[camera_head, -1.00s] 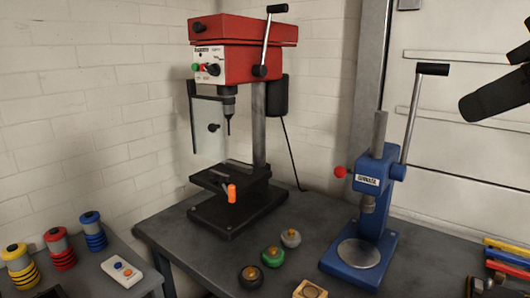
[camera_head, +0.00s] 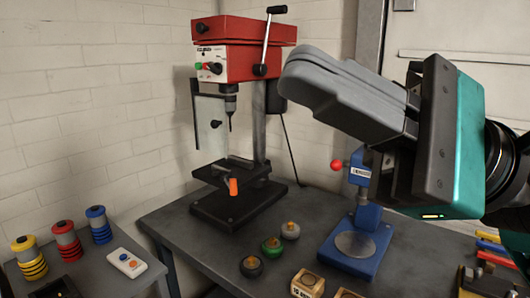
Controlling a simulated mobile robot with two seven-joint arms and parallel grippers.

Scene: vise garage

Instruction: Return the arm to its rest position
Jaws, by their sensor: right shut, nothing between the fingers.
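My right gripper (camera_head: 340,88) comes in from the right, large and close to the camera. Its grey fingers point left and lie together, with nothing between them. It is in the air in front of the blue arbor press (camera_head: 362,228) and hides the press's upper part and lever. The fingertips appear just right of the red drill press (camera_head: 240,65) in the picture, overlapping its dark side part. My left gripper is out of view.
Three round knobs, black (camera_head: 251,266), green (camera_head: 271,246) and grey (camera_head: 290,230), stand on the grey table (camera_head: 185,222). A wooden block (camera_head: 307,285) sits at the front. Striped cylinders (camera_head: 66,240) and a white button box (camera_head: 126,263) are at left. Coloured-handled tools (camera_head: 493,246) lie right.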

